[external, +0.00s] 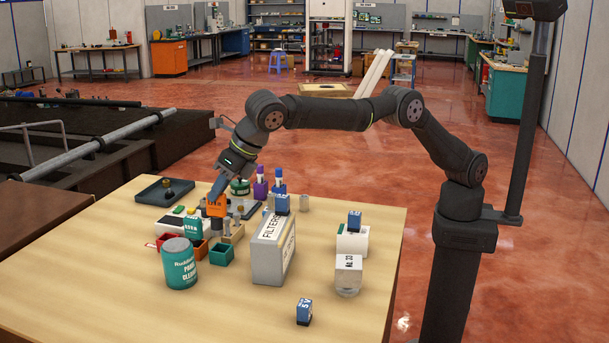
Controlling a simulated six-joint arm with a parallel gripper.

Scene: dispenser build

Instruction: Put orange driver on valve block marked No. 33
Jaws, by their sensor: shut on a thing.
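The orange driver (216,207) is at the left of the table, among small parts and bins. My gripper (218,190) reaches down from above and is shut on the driver's top. Whether the driver is lifted or still stands on something beneath it I cannot tell. My gripper is well to the left of this block.
A cleaner can (179,266) and teal bin (222,255) are left.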

